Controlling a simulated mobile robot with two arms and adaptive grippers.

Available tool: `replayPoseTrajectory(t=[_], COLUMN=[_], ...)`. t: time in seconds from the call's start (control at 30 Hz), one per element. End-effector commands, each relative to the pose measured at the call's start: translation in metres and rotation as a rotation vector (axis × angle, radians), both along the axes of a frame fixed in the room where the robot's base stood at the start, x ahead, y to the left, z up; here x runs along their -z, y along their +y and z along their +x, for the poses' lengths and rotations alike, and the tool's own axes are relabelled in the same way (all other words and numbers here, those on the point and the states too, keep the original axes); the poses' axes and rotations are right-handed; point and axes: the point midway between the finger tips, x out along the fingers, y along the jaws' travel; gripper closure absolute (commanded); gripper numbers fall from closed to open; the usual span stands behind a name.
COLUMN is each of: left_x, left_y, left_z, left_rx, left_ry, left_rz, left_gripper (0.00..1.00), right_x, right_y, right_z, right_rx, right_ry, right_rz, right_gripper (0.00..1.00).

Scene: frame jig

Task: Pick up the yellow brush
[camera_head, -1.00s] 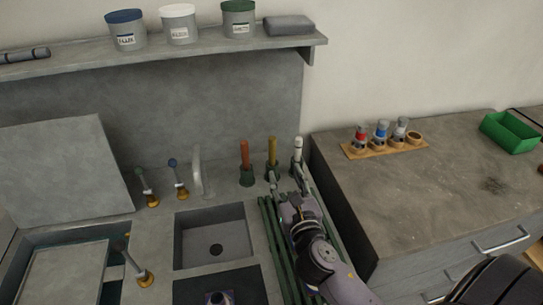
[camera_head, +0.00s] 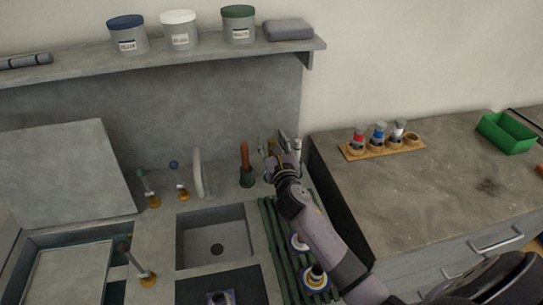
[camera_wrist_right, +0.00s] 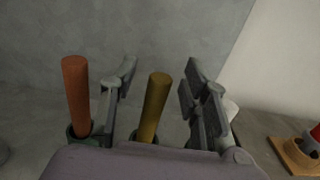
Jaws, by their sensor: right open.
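The yellow brush (camera_wrist_right: 154,102) stands upright in its holder at the back of the sink counter. In the right wrist view its handle is between the two spread fingers of my right gripper (camera_wrist_right: 160,78), with a gap visible on each side. In the head view my right gripper (camera_head: 273,142) is at the brush and hides most of it. The gripper is open and holds nothing. My left gripper is not in view.
A red-brown brush (camera_head: 245,157) stands close on the left, also in the wrist view (camera_wrist_right: 76,95). A white-topped brush (camera_head: 298,146) stands close on the right. The sink basin (camera_head: 216,240) and green slatted rack (camera_head: 268,225) lie in front. A shelf (camera_head: 215,52) is above.

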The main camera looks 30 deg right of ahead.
Motion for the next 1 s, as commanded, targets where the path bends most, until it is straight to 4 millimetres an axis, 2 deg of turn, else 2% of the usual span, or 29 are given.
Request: replayPoseTrajectory(t=[0.3, 0.9, 1.0], left_x=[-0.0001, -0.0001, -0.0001], left_y=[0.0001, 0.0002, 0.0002], left_z=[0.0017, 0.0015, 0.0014], left_rx=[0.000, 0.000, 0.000], left_ry=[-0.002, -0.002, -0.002], left_rz=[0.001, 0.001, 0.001], left_gripper=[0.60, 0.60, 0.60], right_x=[0.0004, 0.0002, 0.0002], right_y=[-0.0011, -0.0012, -0.0012], right_z=[0.0047, 0.0045, 0.0045], right_rx=[0.000, 0.000, 0.000], right_ry=[0.001, 0.000, 0.000], right_rz=[0.000, 0.000, 0.000], right_gripper=[0.59, 0.99, 1.00])
